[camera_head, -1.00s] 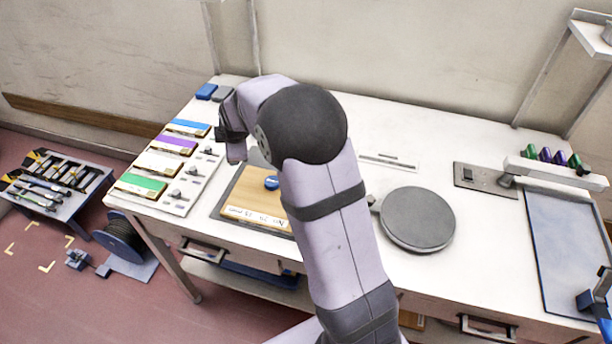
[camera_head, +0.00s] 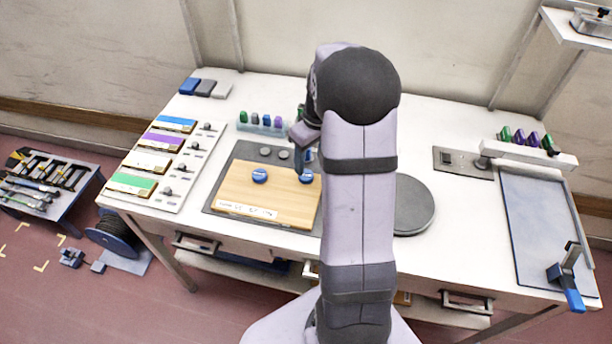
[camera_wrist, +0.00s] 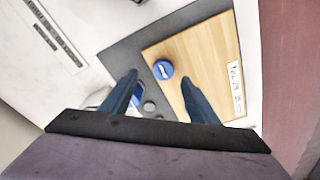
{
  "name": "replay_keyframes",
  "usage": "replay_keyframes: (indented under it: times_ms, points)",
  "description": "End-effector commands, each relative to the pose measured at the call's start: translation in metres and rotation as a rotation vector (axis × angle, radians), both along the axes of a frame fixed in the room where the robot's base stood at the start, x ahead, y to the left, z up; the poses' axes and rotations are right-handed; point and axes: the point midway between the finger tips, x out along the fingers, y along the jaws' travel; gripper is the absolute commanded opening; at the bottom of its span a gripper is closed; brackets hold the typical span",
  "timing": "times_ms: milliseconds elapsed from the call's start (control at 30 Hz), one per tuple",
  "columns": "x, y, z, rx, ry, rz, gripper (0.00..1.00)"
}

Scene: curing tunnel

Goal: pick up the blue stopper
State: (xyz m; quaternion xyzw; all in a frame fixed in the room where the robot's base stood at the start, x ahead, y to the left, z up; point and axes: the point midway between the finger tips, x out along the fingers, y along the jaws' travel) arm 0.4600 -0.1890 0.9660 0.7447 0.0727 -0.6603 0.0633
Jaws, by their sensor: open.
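The board (camera_head: 240,196) lies on a dark mat (camera_head: 216,180). My gripper (camera_head: 304,155) is above the board's back right part, close to the right stopper in the picture. In the wrist view, a blue stopper (camera_wrist: 163,69) shows between and just beyond the fingertips of my gripper (camera_wrist: 160,82). The fingers are apart with nothing held. A blue patch beside the left finger is partly hidden and unclear.
Behind the board stands a small rack (camera_head: 262,128) with several coloured stoppers. Grey knobs (camera_head: 283,155) sit on the mat's back strip. A grey round plate (camera_head: 414,206) is to the right, partly behind my arm. Coloured boxes (camera_head: 163,141) line the left.

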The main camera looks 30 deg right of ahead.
Motion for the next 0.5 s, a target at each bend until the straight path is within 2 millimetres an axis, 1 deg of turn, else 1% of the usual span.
replay_keyframes:
  times_ms: [100, 267, 367, 500]
  points:
    - [0.000, 0.001, -0.006, 0.001, 0.001, 0.001, 0.55]
    - [0.001, 0.001, -0.009, 0.000, 0.000, 0.002, 0.55]
    - [0.002, 0.004, -0.015, 0.001, 0.003, 0.003, 0.55]
    - [0.005, 0.008, -0.031, 0.001, 0.004, 0.004, 0.55]
